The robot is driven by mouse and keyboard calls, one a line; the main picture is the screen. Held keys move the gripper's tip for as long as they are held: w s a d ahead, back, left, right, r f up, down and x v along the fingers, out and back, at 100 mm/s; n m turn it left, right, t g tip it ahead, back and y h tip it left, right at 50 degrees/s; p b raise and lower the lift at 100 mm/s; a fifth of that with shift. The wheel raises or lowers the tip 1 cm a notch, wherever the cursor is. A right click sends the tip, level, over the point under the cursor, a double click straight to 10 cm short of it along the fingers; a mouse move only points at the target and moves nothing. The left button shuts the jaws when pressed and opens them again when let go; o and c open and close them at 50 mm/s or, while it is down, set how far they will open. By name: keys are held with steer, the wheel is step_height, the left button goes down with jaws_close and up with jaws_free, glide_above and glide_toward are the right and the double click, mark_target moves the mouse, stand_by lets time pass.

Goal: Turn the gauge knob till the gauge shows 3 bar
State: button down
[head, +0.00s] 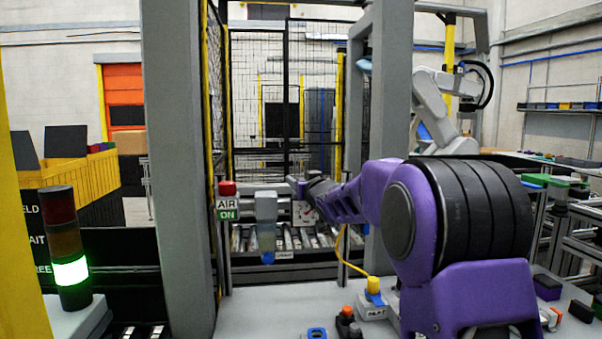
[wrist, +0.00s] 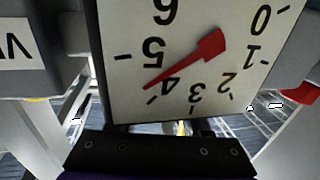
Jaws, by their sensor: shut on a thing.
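The gauge (wrist: 125,85) fills the upper middle of the wrist view, upside down, as a white plate with black numbers from 0 to 6. Its red needle (wrist: 190,60) points between 4 and 5, a little past the 4 mark. In the head view the white gauge plate (head: 306,212) is small, behind the end of my arm. My gripper (head: 300,188) is at the top of the plate, shut on the gauge knob. The knob itself is hidden, and the fingertips are too small to make out.
A grey unit with a blue bottom (head: 266,207) hangs just left of the gauge. An AIR ON sign (head: 228,209) with a red button (head: 227,188) stands farther left. Grey posts (head: 180,150) flank the opening. A yellow cable (head: 342,250) runs below my arm.

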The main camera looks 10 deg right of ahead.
steer(key=shift+a+r+n+g+y+p, duration=0.15)
steer(key=shift+n+g+y+p, duration=0.25)
steer(key=shift+n+y+p, duration=0.85)
steer(key=shift+s+a+n+g+y+p, duration=0.1)
steer(key=shift+n+g+y+p, duration=0.35)
steer(key=shift+y+p, duration=0.75)
steer(key=shift+s+a+f+n+g+y, duration=0.1)
steer(key=shift+a+n+g+y, duration=0.1)
steer(key=shift+n+g+y, duration=0.55)
steer(key=shift+s+a+f+n+g+y, duration=0.15)
steer(key=shift+n+g+y, duration=0.45)
steer(key=shift+y, duration=0.35)
steer(key=shift+s+a+n+g+y, duration=0.1)
steer(key=shift+a+n+g+y, duration=0.1)
steer(key=shift+n+g+y, duration=0.55)
steer(key=shift+c, duration=1.8)
jaws_free()
steer(key=v, duration=1.7)
steer(key=shift+f, duration=0.3)
steer(key=shift+s+d, duration=0.1)
steer(key=shift+d, duration=0.05)
